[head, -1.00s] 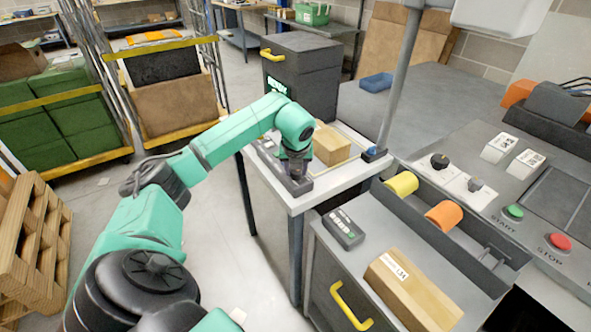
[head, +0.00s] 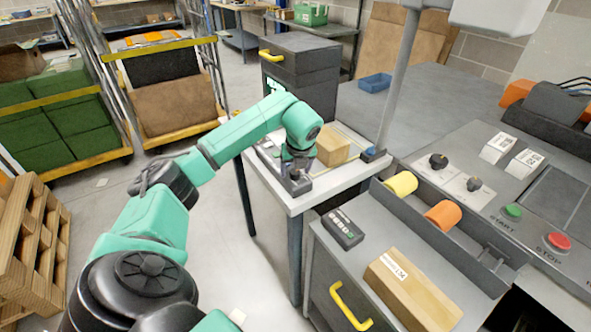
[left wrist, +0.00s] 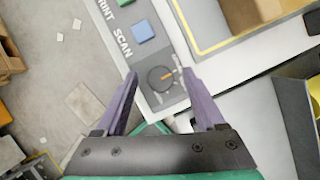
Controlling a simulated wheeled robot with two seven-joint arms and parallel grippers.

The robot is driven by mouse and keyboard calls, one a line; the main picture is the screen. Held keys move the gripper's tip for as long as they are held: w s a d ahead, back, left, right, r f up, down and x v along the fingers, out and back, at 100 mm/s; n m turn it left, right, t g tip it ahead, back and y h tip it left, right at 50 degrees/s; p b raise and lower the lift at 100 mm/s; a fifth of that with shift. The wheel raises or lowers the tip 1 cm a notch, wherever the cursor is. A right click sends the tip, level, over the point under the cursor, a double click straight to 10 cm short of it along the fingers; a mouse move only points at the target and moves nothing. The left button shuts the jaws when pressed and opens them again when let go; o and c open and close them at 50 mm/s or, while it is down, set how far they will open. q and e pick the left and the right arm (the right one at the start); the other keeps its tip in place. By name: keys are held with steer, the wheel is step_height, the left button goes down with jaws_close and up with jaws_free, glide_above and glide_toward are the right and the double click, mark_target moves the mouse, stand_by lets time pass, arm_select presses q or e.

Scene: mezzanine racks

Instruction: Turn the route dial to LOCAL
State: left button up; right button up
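The panel also carries a blue button, a green button and the words PRINT and SCAN. Small marks beside the dial are too blurred to read. My left gripper (left wrist: 161,74) is open, its two purple fingers on either side of the dial in that view; I cannot tell whether they touch it. In the head view my left gripper (head: 298,172) is over the panel (head: 296,188) and hides the dial. My right gripper is out of view.
A cardboard box (head: 332,150) stands on the bench beside the panel. Two black knobs (head: 438,161) (head: 474,184), a green START button (head: 512,211) and a red STOP button (head: 558,240) are on the right console. A grey post (head: 398,80) rises behind the bench.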

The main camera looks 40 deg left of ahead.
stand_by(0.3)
arm_select(q)
steer(key=v, duration=1.4)
steer(key=shift+r, duration=0.3)
steer(key=shift+d+f, duration=0.1)
steer(key=shift+d, duration=0.05)
